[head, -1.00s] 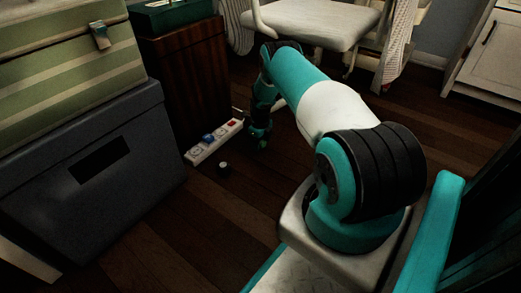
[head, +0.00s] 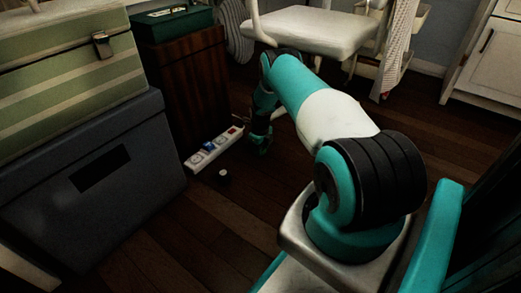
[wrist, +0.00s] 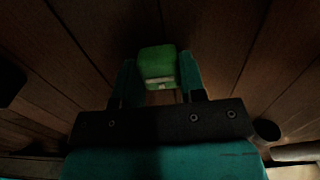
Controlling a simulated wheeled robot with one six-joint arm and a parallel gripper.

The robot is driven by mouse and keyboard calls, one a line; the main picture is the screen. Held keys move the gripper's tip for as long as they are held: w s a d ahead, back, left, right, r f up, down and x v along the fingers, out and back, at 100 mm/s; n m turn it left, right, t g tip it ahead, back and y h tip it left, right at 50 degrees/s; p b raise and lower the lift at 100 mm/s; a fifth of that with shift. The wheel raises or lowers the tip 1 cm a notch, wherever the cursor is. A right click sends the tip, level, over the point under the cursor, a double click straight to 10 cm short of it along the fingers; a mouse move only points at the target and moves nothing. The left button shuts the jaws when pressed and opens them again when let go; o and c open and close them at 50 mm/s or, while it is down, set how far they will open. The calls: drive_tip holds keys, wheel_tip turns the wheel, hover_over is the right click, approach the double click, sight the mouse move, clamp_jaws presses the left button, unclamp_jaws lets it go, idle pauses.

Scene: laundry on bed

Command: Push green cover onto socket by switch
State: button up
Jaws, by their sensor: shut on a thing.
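My gripper (wrist: 160,78) is shut on the green cover (wrist: 156,60), a small rounded green block between its two fingers in the wrist view. In the head view my gripper (head: 262,144) hangs low over the floor, just right of the red switch (head: 233,130) on a white power strip (head: 196,161). A blue piece (head: 209,146) sits on the strip. The pale socket next to the switch (head: 222,138) shows no green on it. In the head view the held cover cannot be made out.
A small dark round object with a light top (head: 224,176) lies on the wooden floor before the strip. A dark grey box (head: 90,200) with a green striped case (head: 70,60) stands left. A brown cabinet (head: 185,85) is behind the strip, a white chair (head: 315,32) farther back.

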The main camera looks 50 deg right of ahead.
wheel_tip(320, 180, up, 10)
drive_tip(key=p, duration=0.6)
drive_tip(key=shift+f, duration=0.25)
drive_tip(key=a+r+n+p, duration=0.6)
drive_tip(key=r+p, duration=0.6)
drive_tip(key=r, duration=0.3)
drive_tip(key=a+r+n+p, duration=0.6)
drive_tip(key=r+p, duration=0.7)
drive_tip(key=r, duration=0.1)
drive_tip(key=a+r+n+p, duration=0.5)
drive_tip(key=r+p, duration=0.7)
drive_tip(key=r, duration=0.3)
drive_tip(key=s+a+r+n+p, duration=0.3)
drive_tip(key=a+r+n+p, duration=0.2)
drive_tip(key=r+p, duration=0.6)
drive_tip(key=s+a+r+n+p, duration=0.3)
drive_tip(key=r+n+p, duration=0.4)
drive_tip(key=r+p, duration=0.5)
drive_tip(key=s+a+r+n+p, duration=0.3)
drive_tip(key=a+r+n+p, duration=0.3)
drive_tip(key=r+p, duration=0.5)
wheel_tip(320, 180, up, 6)
drive_tip(key=shift+s+a+r+p, duration=0.15)
drive_tip(key=shift+s+a+p, duration=0.1)
drive_tip(key=shift+a+p, duration=0.1)
